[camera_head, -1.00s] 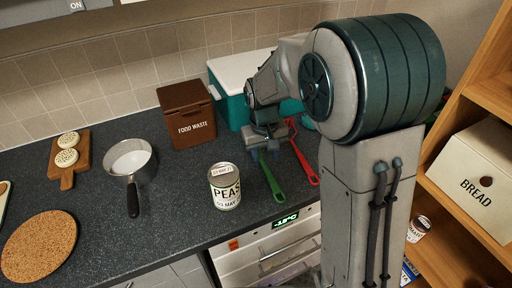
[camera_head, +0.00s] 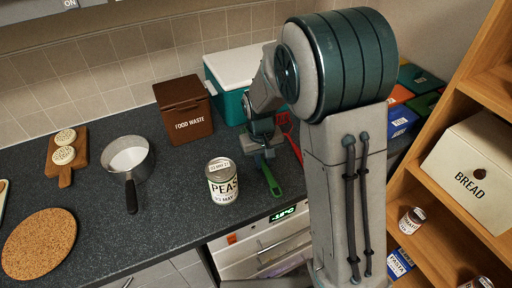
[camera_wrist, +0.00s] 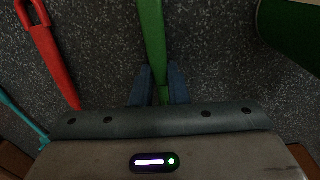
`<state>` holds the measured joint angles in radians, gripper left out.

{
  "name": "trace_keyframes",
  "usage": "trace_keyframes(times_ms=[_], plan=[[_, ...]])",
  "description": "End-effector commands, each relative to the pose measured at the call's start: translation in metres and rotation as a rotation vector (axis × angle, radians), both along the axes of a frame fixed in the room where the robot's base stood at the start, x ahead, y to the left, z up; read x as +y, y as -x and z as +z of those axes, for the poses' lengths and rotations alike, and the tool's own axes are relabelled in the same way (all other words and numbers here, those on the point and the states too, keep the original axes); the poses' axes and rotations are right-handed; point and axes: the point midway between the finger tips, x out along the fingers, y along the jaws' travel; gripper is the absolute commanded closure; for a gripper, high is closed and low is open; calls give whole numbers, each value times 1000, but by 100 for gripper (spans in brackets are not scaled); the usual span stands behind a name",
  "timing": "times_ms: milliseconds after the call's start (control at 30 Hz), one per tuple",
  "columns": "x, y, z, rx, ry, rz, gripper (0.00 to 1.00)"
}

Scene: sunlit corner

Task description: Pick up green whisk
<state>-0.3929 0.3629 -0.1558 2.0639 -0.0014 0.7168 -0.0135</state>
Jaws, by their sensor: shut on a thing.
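The green whisk shows as a green handle (camera_head: 270,178) on the dark worktop, pointing toward the front edge, in the head view. Its far end is hidden by my gripper (camera_head: 266,150). In the wrist view the green handle (camera_wrist: 151,40) runs between the two blue fingertips of my gripper (camera_wrist: 158,84), which are shut on it. I cannot tell whether the handle touches the worktop or is slightly raised.
A red utensil (camera_head: 294,140) lies just right of the whisk, also seen in the wrist view (camera_wrist: 45,50). A can of peas (camera_head: 222,182) stands to the left. Behind are a brown food waste box (camera_head: 186,112) and a teal box (camera_head: 228,98). A pan (camera_head: 130,158) is farther left.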

Motion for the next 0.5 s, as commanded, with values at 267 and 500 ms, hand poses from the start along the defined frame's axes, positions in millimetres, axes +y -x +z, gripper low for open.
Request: trace_keyframes(times_ms=[267,500], plan=[[0,-1,11,-3,-2,0,100],[-8,11,48,-2,-2,-3,100]])
